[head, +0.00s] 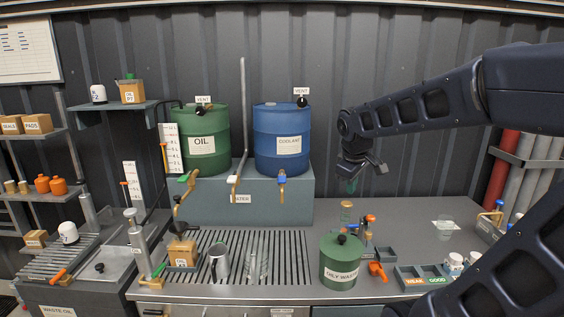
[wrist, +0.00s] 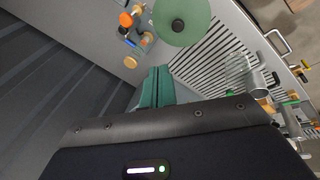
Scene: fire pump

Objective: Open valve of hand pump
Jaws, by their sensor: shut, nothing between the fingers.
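What looks like the hand pump (head: 136,240) is a grey upright cylinder with a knob on top, at the bench's left end in the head view. My gripper (head: 352,186) hangs fingers down above the back right of the bench, far from the pump. In the wrist view its green fingers (wrist: 157,88) are together and empty. I cannot pick out the pump surely in the wrist view.
A green oily waste can (head: 340,262), a metal mug (head: 219,262) and a glass (head: 257,262) stand between my gripper and the pump. Green oil drum (head: 201,140) and blue coolant drum (head: 283,140) stand behind. A tall pipe (head: 243,110) rises between them.

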